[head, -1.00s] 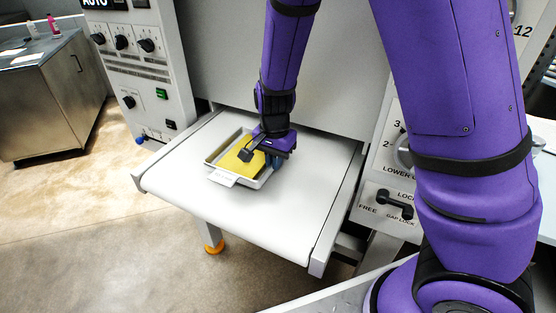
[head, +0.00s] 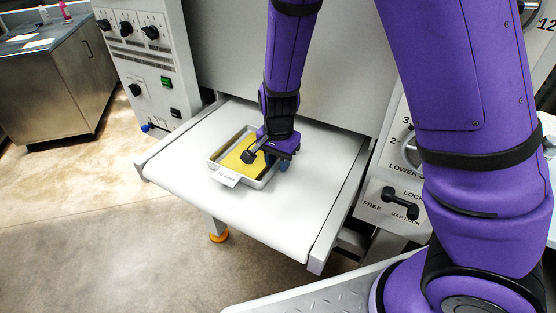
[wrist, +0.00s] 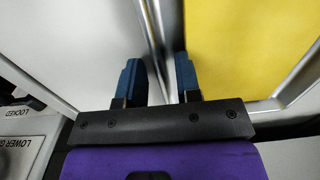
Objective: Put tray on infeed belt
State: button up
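The tray (head: 253,183) is a shallow light-coloured metal tray with a yellow sheet (head: 236,157) in it and a white label (head: 225,178) at its front. It lies on the white infeed belt (head: 270,215), towards its back left. My gripper (head: 268,160) is low at the tray's right side. In the wrist view its two blue fingers (wrist: 158,82) stand apart on either side of the tray's side wall (wrist: 152,25), with a visible gap on the left. The right finger is on the side of the yellow sheet.
A control panel with knobs (head: 150,65) stands behind left of the belt. A gap lock lever panel (head: 385,210) is at its right. A steel cabinet (head: 60,90) stands at far left. The belt's front and right parts are clear.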

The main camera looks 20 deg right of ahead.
notch_tip(320, 180, up, 12)
jog(key=s+d+r+n+t+y, duration=0.1)
jog(key=s+d+r+n, duration=0.1)
jog(key=s+d+r, duration=0.3)
jog(key=s+d+r+n+t+y, duration=0.1)
jog(key=s+d+r+n, duration=0.15)
jog(key=d+r, duration=0.4)
jog(key=s+d+r+n+t+h, duration=0.1)
jog(key=s+d+r+n, duration=0.1)
jog(key=s, duration=0.4)
jog(key=s+d+r+n+t+h, duration=0.1)
jog(key=s+d+r+n+t, duration=0.1)
jog(key=s+r, duration=0.3)
jog(key=shift+s, duration=1.05)
